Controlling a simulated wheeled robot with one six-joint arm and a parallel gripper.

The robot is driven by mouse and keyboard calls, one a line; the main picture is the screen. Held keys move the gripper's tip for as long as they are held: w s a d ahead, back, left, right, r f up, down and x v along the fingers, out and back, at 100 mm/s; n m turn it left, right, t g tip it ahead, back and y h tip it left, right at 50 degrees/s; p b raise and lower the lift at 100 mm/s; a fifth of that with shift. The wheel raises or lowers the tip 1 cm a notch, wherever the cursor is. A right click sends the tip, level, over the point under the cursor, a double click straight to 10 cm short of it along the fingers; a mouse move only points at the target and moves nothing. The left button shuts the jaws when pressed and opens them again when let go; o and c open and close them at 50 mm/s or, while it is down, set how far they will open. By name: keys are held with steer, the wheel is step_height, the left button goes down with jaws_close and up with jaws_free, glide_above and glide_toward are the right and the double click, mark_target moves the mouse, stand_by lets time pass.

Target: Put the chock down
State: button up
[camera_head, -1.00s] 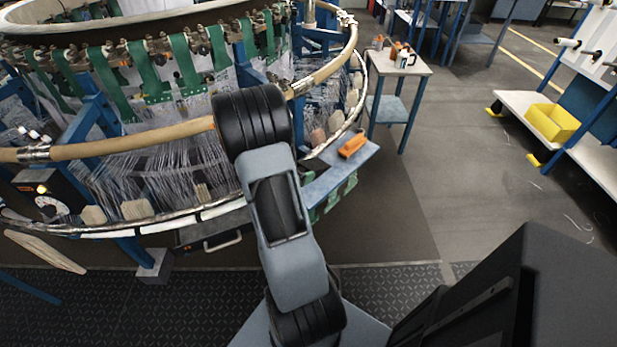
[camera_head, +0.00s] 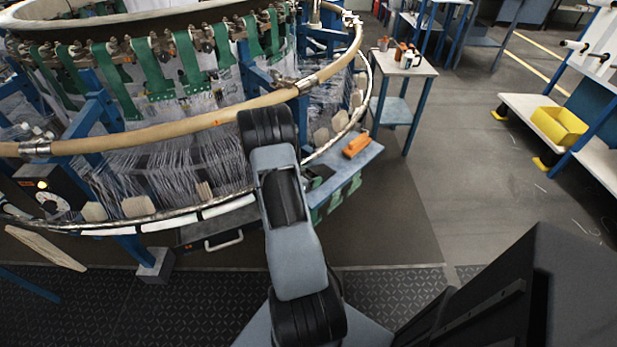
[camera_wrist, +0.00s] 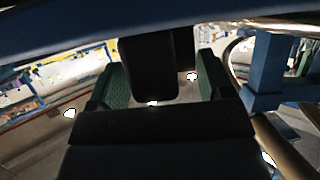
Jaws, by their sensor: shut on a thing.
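In the wrist view my gripper (camera_wrist: 160,88) has a green textured pad on each side. It is shut on a dark block between them, which I take to be the chock (camera_wrist: 150,55). The block is in deep shadow, so its full shape is hard to make out. In the head view my arm hides the gripper and the chock. The arm reaches toward the front rim of the circular loom (camera_head: 158,134).
A blue shelf (camera_head: 335,178) with an orange tool (camera_head: 357,145) juts from the loom to the right of my arm. A small table (camera_head: 402,66) with bottles stands behind it. A yellow bin (camera_head: 558,125) sits on a rack at right. The grey floor between is open.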

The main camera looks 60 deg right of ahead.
steer(key=shift+f, duration=0.1)
steer(key=o, duration=1.1)
